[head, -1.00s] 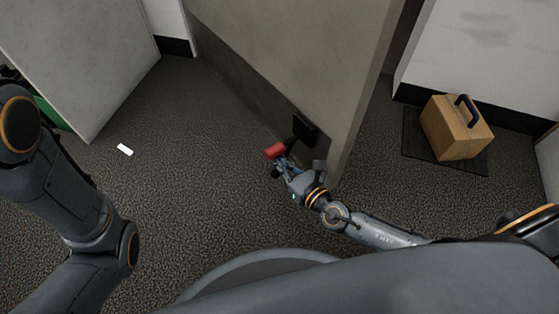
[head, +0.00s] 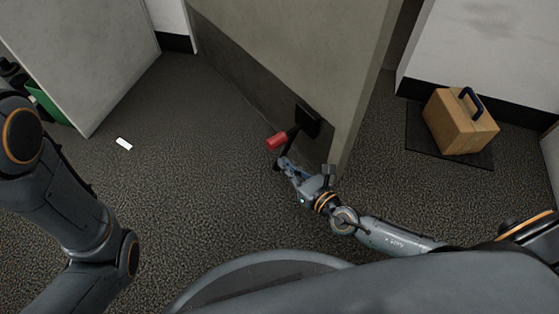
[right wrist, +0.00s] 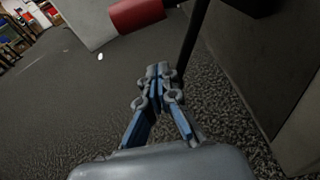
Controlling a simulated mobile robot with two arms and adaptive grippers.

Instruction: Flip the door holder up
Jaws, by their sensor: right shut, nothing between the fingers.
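The door holder is on the lower part of the grey door (head: 290,50). Its black bracket (head: 308,121) is fixed near the door's edge, and a red cylindrical end (head: 277,141) sticks out to the left, tilted. The right wrist view shows the red end (right wrist: 136,15) at the top and the black rod (right wrist: 192,38). My right gripper (head: 281,162) is shut and empty, just below the red end. In the right wrist view its fingertips (right wrist: 159,72) are close beside the rod; contact is unclear. My left gripper is out of view.
A cardboard-coloured box (head: 460,120) with a dark handle stands on a dark mat (head: 415,145) at right. A small white object (head: 123,143) lies on the carpet at left. A green bin (head: 45,103) shows behind a pale panel (head: 85,60). The carpet between is clear.

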